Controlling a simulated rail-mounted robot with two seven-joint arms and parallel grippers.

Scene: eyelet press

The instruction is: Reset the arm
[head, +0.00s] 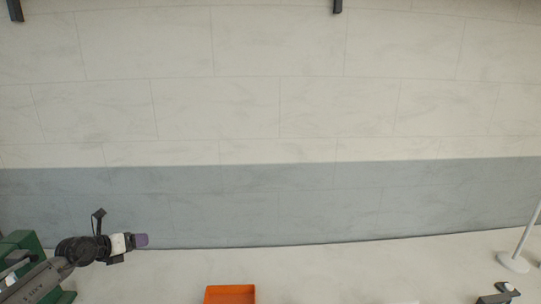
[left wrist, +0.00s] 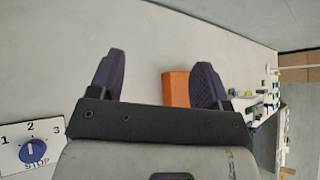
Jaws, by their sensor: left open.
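My left gripper (head: 141,240) is at the lower left of the head view, its purple fingertips pointing right. In the left wrist view its two purple fingers (left wrist: 158,80) stand wide apart with nothing between them that they touch. An orange box (left wrist: 176,88) shows beyond the fingers, apart from them. The same orange box (head: 230,294) is at the bottom edge of the head view, to the right of the gripper.
A green machine (head: 22,243) stands at the lower left, behind my left arm. A dial panel (left wrist: 33,149) marked 1, 2, 3 and STOP is at the left wrist view's lower left. A white stand (head: 513,262) is at the far right. The wall and floor between are clear.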

